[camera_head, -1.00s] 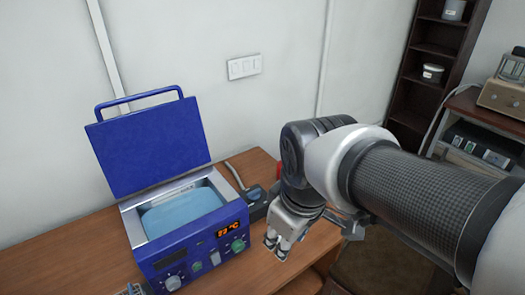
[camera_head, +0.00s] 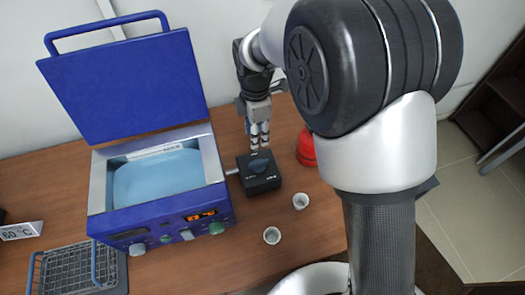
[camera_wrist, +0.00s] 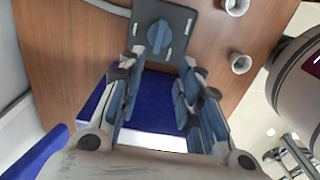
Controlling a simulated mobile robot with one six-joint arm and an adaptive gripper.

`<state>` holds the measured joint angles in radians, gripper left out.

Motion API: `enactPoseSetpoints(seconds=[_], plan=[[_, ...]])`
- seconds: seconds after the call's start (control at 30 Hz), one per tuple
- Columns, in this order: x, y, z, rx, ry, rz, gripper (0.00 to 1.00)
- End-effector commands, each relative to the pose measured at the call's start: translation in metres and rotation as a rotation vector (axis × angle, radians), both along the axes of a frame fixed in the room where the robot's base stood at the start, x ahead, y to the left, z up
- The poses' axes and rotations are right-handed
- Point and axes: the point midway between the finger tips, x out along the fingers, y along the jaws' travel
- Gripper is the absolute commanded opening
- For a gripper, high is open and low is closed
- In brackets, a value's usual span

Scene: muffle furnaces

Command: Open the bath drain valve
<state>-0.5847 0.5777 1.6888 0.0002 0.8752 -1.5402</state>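The drain valve (camera_head: 260,172) is a small black box with a blue knob (camera_head: 259,165) on top. It joins the right side of the blue water bath (camera_head: 165,222) by a short pipe. The bath's lid is up, and pale blue liquid shows inside. My gripper (camera_head: 259,140) points down just behind the valve in the head view. In the wrist view, the fingers (camera_wrist: 160,68) are spread with nothing held between them. The valve (camera_wrist: 180,20) and its knob (camera_wrist: 159,36) lie just beyond the fingertips there. I cannot tell the exact height gap.
A red object (camera_head: 306,148) stands right of the valve, close to my arm. Two small white cups (camera_head: 272,236) stand in front of the valve. A wire rack (camera_head: 75,272) and a temperature sign (camera_head: 22,231) lie at left. The wooden table (camera_head: 205,262) is bare before the bath.

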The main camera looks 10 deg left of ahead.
Motion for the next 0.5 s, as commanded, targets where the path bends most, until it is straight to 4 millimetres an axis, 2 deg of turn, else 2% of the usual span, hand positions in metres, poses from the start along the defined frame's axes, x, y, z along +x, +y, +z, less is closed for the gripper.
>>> enactPoseSetpoints(seconds=[0.03, 0.1, 0.5], plan=[[0.0, -0.001, -0.014, -0.002, 0.003, -0.001, 0.33], [0.0, -0.001, -0.03, -0.002, 0.003, -0.002, 0.33], [0.0, -0.001, -0.115, -0.002, 0.003, -0.004, 0.33]])
